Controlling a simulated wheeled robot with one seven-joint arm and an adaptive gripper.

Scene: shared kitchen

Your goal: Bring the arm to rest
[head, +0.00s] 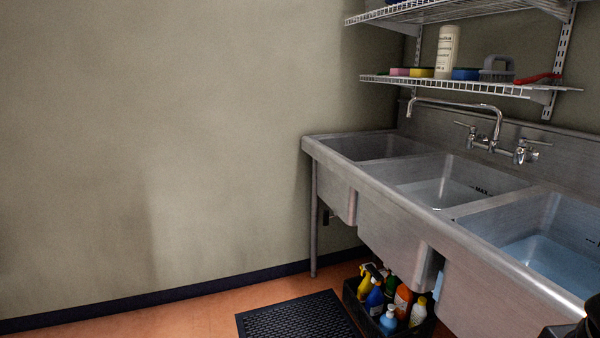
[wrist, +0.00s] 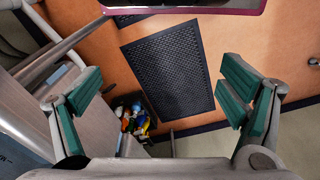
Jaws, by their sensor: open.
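My gripper (wrist: 164,98) shows in the wrist view with its two green-padded fingers spread wide apart. It is open, and nothing lies between the fingers. It hangs above the floor beside the sink, with the floor well below it. In the head view the gripper itself is not seen; only a dark part, probably of my arm, shows at the bottom right corner.
The steel three-basin sink (head: 345,168) stands along the right wall, with a wire shelf (head: 470,88) above. A crate of bottles (head: 350,300) sits under it. A black mat (head: 297,318) lies on the orange floor. The floor left of the mat is clear.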

